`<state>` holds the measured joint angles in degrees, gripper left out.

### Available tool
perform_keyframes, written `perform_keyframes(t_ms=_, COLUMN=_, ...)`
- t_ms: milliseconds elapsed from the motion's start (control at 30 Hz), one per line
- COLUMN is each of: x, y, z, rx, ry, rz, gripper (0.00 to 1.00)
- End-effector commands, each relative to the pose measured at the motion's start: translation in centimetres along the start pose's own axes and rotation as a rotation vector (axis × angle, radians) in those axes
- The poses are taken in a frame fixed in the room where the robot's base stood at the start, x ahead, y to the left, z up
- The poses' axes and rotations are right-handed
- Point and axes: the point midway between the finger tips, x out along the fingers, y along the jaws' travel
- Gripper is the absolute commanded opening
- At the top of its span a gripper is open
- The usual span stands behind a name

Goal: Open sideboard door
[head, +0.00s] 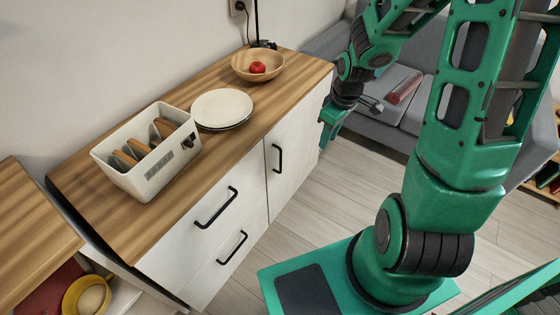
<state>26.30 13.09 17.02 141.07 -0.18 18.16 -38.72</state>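The sideboard has a wooden top (90,205) and a white front, and stands along the wall. Its white door (300,128) is at the right end of the front and looks shut. A black vertical handle (279,158) is near the door's left edge. My gripper (328,135) is by the sideboard's right end, to the right of the door handle and apart from it. It points down. Its fingers are small and partly overlap from this angle, so their opening is unclear. I see nothing held in it.
Two drawers with black handles (216,208) (233,247) are left of the door. On top are a white bread bin (130,175), stacked plates (222,107) and a wooden bowl (272,70) with a red fruit. A grey sofa (400,110) stands behind my arm. The floor before the door is clear.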

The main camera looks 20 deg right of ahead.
Motion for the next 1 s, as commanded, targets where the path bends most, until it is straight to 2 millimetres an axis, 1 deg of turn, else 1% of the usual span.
perform_keyframes(t_ms=33, x=1.7, y=-0.6, z=-1.1, rx=-0.048, ry=0.023, rz=-0.026, gripper=0.27)
perform_keyframes(t_ms=100, x=3.6, y=-1.5, z=-2.9, rx=-0.118, ry=0.069, rz=-0.051, gripper=0.27)
perform_keyframes(t_ms=200, x=5.7, y=-2.8, z=-5.1, rx=-0.197, ry=0.133, rz=-0.081, gripper=0.27)
perform_keyframes(t_ms=300, x=7.0, y=-3.9, z=-6.9, rx=-0.251, ry=0.188, rz=-0.101, gripper=0.27)
perform_keyframes(t_ms=400, x=7.8, y=-4.6, z=-8.1, rx=-0.285, ry=0.227, rz=-0.113, gripper=0.27)
perform_keyframes(t_ms=500, x=8.3, y=-5.0, z=-8.7, rx=-0.301, ry=0.246, rz=-0.118, gripper=0.27)
perform_keyframes(t_ms=667, x=9.1, y=-5.2, z=-9.1, rx=-0.307, ry=0.253, rz=-0.119, gripper=0.27)
perform_keyframes(t_ms=767, x=10.1, y=-5.4, z=-9.3, rx=-0.306, ry=0.251, rz=-0.120, gripper=0.27)
perform_keyframes(t_ms=1000, x=13.2, y=-5.9, z=-9.9, rx=-0.306, ry=0.250, rz=-0.121, gripper=0.27)
